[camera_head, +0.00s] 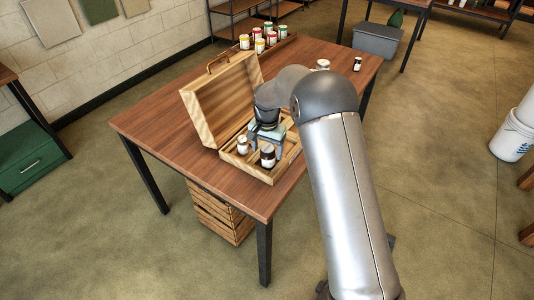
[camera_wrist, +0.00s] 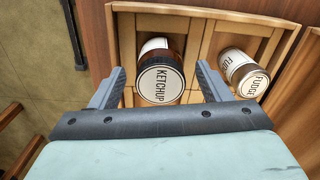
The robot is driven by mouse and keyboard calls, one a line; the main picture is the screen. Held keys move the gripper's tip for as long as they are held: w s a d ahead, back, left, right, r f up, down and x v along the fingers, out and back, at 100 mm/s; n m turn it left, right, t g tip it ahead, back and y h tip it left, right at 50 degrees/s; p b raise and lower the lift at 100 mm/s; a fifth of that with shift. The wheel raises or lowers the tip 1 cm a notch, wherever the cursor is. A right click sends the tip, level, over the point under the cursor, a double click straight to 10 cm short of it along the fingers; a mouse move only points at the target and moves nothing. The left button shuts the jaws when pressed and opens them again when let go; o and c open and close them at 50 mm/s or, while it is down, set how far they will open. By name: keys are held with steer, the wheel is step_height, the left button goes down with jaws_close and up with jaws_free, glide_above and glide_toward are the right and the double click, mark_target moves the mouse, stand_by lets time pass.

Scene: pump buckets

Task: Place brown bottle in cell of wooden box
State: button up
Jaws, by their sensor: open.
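The brown bottle (camera_head: 267,156), with a white label, stands in a front cell of the open wooden box (camera_head: 265,177). In the wrist view its round top reads KETCHUP (camera_wrist: 160,82), and its amber side and part of a white label show beyond the top. My gripper (camera_head: 268,141) is over the box. In the wrist view my open gripper (camera_wrist: 160,72) has one finger on each side of the bottle, with gaps showing beside it. Whether the bottle rests on the cell floor is hard to see.
A white jar marked FUDGE (camera_wrist: 242,72) stands in the neighbouring cell; it also shows in the head view (camera_head: 242,145). The raised lid (camera_head: 220,95) stands behind. Several small cans (camera_head: 258,42), a white-labelled jar (camera_head: 323,64) and a dark bottle (camera_head: 357,64) stand farther back on the table (camera_head: 160,120).

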step_height(320, 180, up, 10)
steer(key=shift+f+b, duration=0.1)
steer(key=shift+b, duration=0.45)
steer(key=s+d+r+n, duration=0.1)
steer(key=s+d+r, duration=0.3)
steer(key=s+d, duration=0.3)
steer(key=s+d+r+n, duration=0.1)
steer(key=s+d+r, duration=0.35)
steer(key=s, duration=0.45)
steer(key=s+d+f+n, duration=0.1)
steer(key=s+d+f, duration=0.1)
steer(key=s, duration=0.8)
steer(key=s+d+f+n, duration=0.1)
steer(key=s+d, duration=0.3)
steer(key=s, duration=0.6)
steer(key=shift+s+d+f+n, duration=0.15)
steer(key=shift+s+f+n, duration=0.15)
steer(key=shift+f, duration=0.4)
